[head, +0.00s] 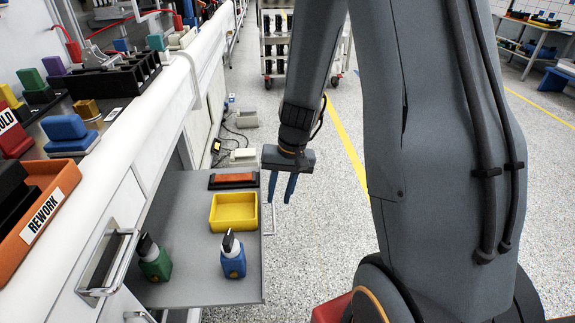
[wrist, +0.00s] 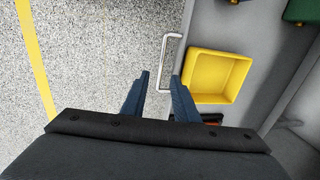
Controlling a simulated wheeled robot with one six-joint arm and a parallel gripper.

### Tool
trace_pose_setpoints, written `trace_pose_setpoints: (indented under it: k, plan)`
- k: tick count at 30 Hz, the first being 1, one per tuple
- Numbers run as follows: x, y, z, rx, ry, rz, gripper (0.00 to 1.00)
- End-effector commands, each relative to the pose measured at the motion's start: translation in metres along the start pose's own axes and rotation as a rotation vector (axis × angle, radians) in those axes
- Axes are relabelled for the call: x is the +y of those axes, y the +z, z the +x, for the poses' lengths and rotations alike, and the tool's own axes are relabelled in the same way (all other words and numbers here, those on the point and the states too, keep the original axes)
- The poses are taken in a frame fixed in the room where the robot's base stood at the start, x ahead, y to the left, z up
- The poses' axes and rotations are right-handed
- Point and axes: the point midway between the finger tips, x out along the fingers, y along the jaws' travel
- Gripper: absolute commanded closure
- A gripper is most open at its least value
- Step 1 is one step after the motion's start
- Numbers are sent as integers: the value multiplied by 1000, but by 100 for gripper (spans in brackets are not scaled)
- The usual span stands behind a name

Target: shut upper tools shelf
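The upper tools shelf (head: 185,210) is a grey pull-out tray standing out from the white bench. It carries a yellow bin (head: 233,212), a blue bottle (head: 232,258), a green bottle (head: 153,260) and a dark case with an orange top (head: 233,181). Its silver bar handle (wrist: 165,60) runs along its outer edge, just ahead of my fingertips in the wrist view. My gripper (head: 281,202) is open and empty, fingers pointing down by the shelf's outer edge near the yellow bin. The fingers look apart from the handle.
The white bench (head: 150,125) with tools and an orange REWORK bin (head: 40,205) runs along the left. Another silver handle (head: 108,262) sticks out from the bench front. A wheeled cart (head: 275,45) stands behind.

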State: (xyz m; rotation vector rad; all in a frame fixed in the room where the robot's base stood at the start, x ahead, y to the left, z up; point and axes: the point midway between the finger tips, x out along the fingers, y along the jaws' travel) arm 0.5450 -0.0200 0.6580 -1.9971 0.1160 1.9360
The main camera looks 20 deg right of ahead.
Motion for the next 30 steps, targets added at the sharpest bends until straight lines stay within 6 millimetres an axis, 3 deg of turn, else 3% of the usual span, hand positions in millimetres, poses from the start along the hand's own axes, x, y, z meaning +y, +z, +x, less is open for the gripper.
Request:
trace_pose_setpoints:
  k: [3,18,30]
  plan:
    - [0,-1,-24,4,0,1,73]
    - [-12,46,-104,8,45,-86,73]
    - [-17,71,-145,14,72,-133,73]
